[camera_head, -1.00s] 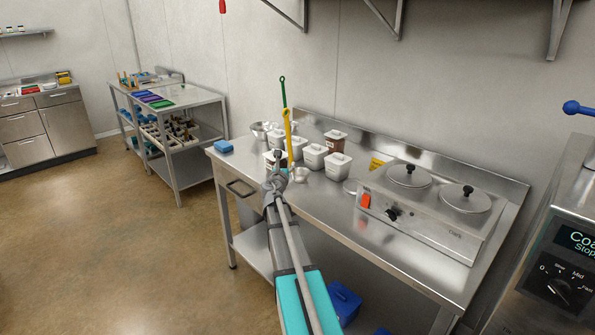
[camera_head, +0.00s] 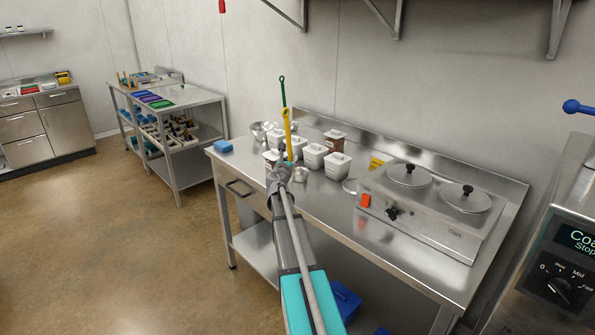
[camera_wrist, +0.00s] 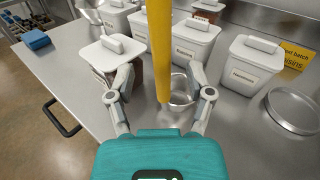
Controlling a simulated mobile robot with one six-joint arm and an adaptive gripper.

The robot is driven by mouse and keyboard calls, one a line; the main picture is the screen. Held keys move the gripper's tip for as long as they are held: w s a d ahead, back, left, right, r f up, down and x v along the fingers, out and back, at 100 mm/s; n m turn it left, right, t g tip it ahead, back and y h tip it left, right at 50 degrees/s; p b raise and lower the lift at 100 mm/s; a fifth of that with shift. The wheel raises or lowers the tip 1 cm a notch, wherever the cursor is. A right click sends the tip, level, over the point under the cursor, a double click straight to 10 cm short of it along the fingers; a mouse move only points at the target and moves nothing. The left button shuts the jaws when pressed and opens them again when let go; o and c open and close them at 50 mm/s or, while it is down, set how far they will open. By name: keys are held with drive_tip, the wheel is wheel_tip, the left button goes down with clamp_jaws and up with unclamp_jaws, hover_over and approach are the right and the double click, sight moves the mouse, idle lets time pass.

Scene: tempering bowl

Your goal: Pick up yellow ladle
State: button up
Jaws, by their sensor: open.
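The yellow ladle (camera_head: 288,124) stands upright among the white containers on the steel table. In the wrist view its yellow handle (camera_wrist: 159,50) runs down the middle of the picture, between the spread fingers. My gripper (camera_wrist: 160,85) is open, with one finger on each side of the handle. I cannot tell whether either finger touches it. In the head view my gripper (camera_head: 281,160) is at the ladle, and my arm hides the ladle's lower part. A small metal bowl (camera_wrist: 181,91) is behind the handle's lower end.
White lidded containers (camera_wrist: 195,42) stand close behind and left of the gripper. A green-handled utensil (camera_head: 283,92) rises behind the ladle. A two-lid warmer (camera_head: 425,210) is at right; a blue sponge (camera_head: 223,146) lies at the table's left end. The table front is clear.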

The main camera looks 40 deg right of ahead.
sight(290, 156)
drive_tip(key=shift+x, duration=1.8)
drive_tip(key=shift+s+f, duration=0.1)
clamp_jaws()
